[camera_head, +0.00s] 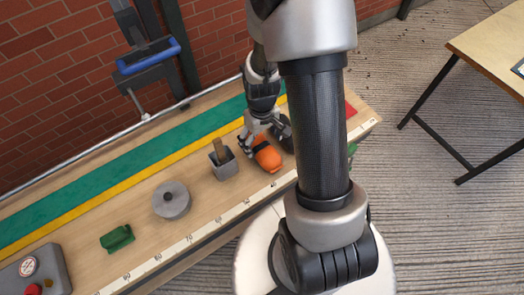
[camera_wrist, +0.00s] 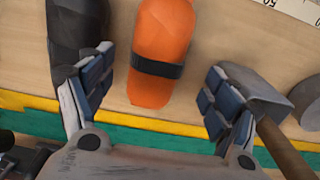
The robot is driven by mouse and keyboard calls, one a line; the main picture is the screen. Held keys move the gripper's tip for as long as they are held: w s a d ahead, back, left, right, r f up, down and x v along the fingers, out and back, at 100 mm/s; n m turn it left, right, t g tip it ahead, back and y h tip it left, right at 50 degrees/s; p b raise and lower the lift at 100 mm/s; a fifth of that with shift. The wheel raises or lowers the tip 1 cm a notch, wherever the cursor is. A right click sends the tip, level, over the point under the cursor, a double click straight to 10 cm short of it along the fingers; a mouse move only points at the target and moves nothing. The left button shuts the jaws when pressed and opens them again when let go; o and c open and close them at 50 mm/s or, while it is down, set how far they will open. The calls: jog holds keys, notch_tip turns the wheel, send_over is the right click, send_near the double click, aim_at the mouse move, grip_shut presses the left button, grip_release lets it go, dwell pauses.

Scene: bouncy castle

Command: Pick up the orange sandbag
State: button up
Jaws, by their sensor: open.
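The orange sandbag (camera_head: 267,155) lies on the wooden bench and has a black band across it. In the wrist view the sandbag (camera_wrist: 163,30) runs up and down the picture between the fingers. My gripper (camera_head: 262,132) is just above and behind it; in the wrist view the gripper (camera_wrist: 158,72) is open and empty. One finger is on each side of the sandbag's near end, with visible gaps. I cannot tell the height of the fingertips above the bench.
A black object (camera_wrist: 78,30) lies close on the sandbag's left in the wrist view. A grey round weight (camera_head: 172,200) and a green object (camera_head: 117,238) lie farther left on the bench.

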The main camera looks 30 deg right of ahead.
aim_at(262, 145)
jog(key=f+b, duration=0.1)
jog(key=f, duration=0.1)
jog(key=f+b, duration=0.1)
jog(key=f, duration=0.2)
jog(key=shift+w+d+f, duration=0.15)
jog(key=shift+d+f, duration=0.05)
jog(key=shift+f, duration=0.1)
jog(key=shift+r, duration=0.1)
jog(key=shift+c, duration=0.2)
jog(key=c, duration=1.8)
jog(key=shift+c, duration=0.5)
jog(key=shift+r, duration=0.1)
